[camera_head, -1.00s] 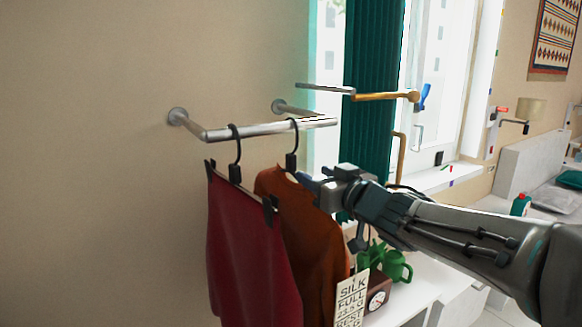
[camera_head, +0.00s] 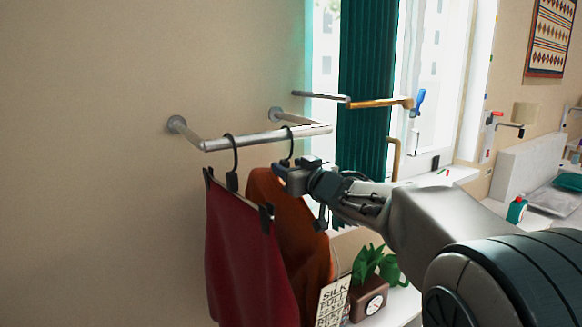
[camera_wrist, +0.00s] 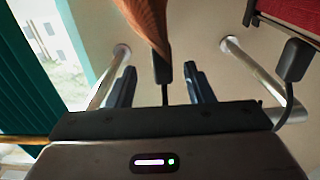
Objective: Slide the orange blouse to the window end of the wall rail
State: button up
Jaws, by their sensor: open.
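The orange blouse (camera_head: 303,235) hangs by a black hook from the silver wall rail (camera_head: 262,138), right of the dark red garment and some way short of the rail's window end. My gripper (camera_head: 283,174) is at the top of the blouse, just below the rail, pointing left. In the wrist view my open gripper (camera_wrist: 161,88) has one finger on each side of the blouse's black hanger neck (camera_wrist: 162,70), with gaps visible on both sides. The blouse (camera_wrist: 148,22) also shows there, above the fingers. My gripper hides part of the hanger in the head view.
The dark red garment (camera_head: 245,250) hangs close on the left. A second rail with a wooden part (camera_head: 380,102) lies beyond, before the green curtain (camera_head: 366,90). A sign (camera_head: 332,302), a plant (camera_head: 370,265) and a brown box with a dial (camera_head: 368,300) are below.

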jog(key=shift+a+f, duration=0.15)
jog(key=shift+a, duration=0.4)
jog(key=shift+s, duration=0.1)
jog(key=c, duration=1)
jog(key=shift+w+d+r+p, duration=0.3)
jog(key=shift+d+r+p, duration=0.05)
jog(key=shift+d+p, duration=0.25)
jog(key=w+d, duration=0.1)
jog(key=w+d+p, duration=0.1)
jog(key=d, duration=0.1)
grip_shut()
grip_release()
jog(key=shift+w+d+p, duration=0.6)
jog(key=shift+d+p, duration=0.1)
jog(key=shift+d, duration=0.05)
jog(key=o, duration=0.5)
jog(key=shift+w+d+f, duration=0.15)
jog(key=o, duration=0.5)
jog(key=shift+w+f, duration=0.2)
jog(key=shift+w, duration=0.05)
jog(key=shift+r+b+v, duration=0.1)
jog(key=shift+b+v, duration=0.35)
jog(key=shift+v, duration=3.15)
jog(key=shift+r+b+v, duration=0.15)
jog(key=shift+b+v, duration=0.3)
jog(key=shift+v, duration=3.15)
